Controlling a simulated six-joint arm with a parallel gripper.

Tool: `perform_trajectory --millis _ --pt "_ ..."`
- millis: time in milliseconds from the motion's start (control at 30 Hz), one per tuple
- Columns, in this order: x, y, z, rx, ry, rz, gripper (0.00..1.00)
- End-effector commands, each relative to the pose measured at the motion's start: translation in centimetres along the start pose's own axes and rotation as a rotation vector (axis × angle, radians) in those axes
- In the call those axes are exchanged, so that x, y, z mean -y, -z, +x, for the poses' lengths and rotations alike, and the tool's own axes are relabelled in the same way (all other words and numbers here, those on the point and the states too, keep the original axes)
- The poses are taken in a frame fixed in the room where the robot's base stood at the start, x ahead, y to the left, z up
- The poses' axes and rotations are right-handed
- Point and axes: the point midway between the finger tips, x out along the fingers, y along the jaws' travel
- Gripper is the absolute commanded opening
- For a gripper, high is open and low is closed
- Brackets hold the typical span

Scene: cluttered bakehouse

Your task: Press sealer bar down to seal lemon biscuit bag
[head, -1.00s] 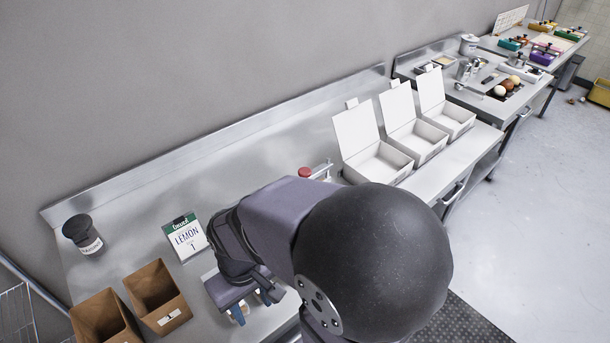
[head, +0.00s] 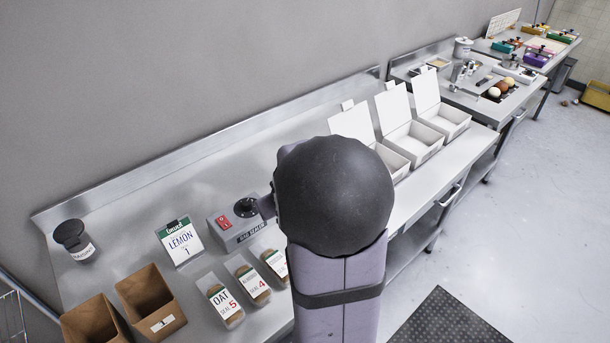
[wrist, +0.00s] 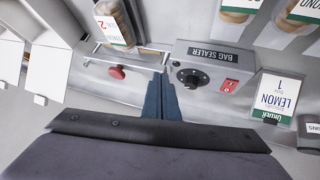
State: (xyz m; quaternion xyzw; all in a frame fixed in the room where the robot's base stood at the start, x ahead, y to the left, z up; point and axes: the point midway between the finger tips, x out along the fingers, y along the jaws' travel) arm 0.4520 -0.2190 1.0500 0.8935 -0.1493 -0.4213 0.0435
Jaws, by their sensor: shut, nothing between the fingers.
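The grey bag sealer (head: 239,220) has a black dial and a red switch. In the wrist view the sealer body (wrist: 210,65) is just right of my fingers. A metal bar with a red knob (wrist: 117,72) runs left of them. My gripper (wrist: 163,80) is shut and empty, between knob and dial; contact with the bar cannot be told. A card reading LEMON 1 (head: 181,241) stands left of the sealer. In the head view my arm hides gripper, bar and knob.
Labelled bags, OAT (head: 225,305) and another (head: 253,284), lie in front of the sealer. Open white boxes (head: 413,140) stand to the right.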

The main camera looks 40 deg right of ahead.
Motion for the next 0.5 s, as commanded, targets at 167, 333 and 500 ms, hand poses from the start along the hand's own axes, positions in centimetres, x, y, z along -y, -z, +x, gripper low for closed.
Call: perform_trajectory --millis 167,333,500 --pt "-5.7 2.6 1.6 -0.191 -0.007 0.015 0.0" --pt "-9.6 3.6 1.7 -0.352 0.04 0.015 0.0" --pt "-12.2 3.0 0.6 -0.48 0.124 0.018 0.0"
